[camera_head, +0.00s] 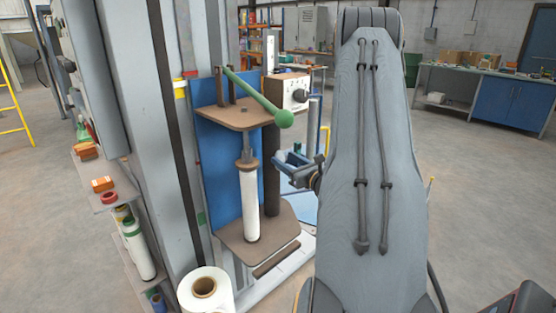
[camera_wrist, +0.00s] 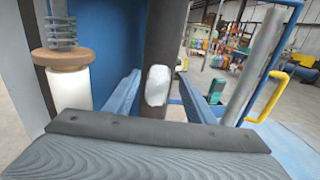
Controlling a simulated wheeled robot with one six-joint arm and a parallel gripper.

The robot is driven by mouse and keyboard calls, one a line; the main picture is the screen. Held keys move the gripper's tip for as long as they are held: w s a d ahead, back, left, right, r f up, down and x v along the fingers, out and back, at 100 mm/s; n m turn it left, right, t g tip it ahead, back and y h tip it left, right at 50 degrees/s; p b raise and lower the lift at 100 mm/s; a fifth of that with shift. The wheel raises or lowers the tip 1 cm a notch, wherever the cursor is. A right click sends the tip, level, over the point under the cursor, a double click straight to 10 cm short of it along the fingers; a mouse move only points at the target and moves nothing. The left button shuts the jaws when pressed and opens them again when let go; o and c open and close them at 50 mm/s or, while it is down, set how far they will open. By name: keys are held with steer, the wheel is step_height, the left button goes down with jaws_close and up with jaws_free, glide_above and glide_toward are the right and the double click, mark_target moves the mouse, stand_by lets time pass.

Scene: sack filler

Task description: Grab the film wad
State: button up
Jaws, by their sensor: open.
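The film wad, a small white rounded lump (camera_wrist: 158,86), shows in the wrist view against a dark upright post (camera_wrist: 157,30). It lies in the picture between the two blue fingers of my gripper (camera_wrist: 159,73), which is open and empty. I cannot tell whether the fingertips reach past the wad. In the head view my gripper (camera_head: 285,162) is just right of the dark post (camera_head: 271,165), with the wad not visible there.
A white film roll (camera_head: 250,205) on a spindle stands left of the post, between brown plates on a blue panel (camera_head: 217,160). A green-knobbed lever (camera_head: 283,118) hangs above my gripper. A yellow handle (camera_wrist: 270,98) is at right in the wrist view.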

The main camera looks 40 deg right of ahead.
steer(key=shift+w, duration=0.95)
steer(key=c, duration=1.1)
steer(key=shift+r, duration=0.15)
